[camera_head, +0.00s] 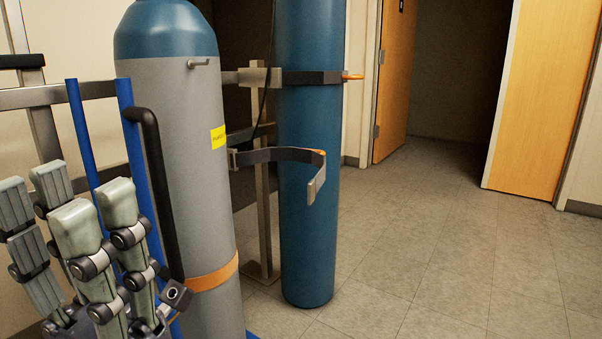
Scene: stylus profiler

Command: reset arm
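My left gripper (66,215) is in the lower left of the head view. Its grey jointed fingers point up, stand apart and hold nothing that I can see; it is open. It is in front of and to the left of a large grey gas cylinder with a blue top (175,130). I cannot tell whether it touches the blue cart frame (82,135) behind it. My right gripper is not in view.
A blue cylinder (310,220) stands behind, held to a metal rack (262,190) by a dark upper strap. A lower strap (285,154) hangs out loose. Tiled floor (430,240) is clear at right, leading to an open doorway with orange wooden doors (393,80).

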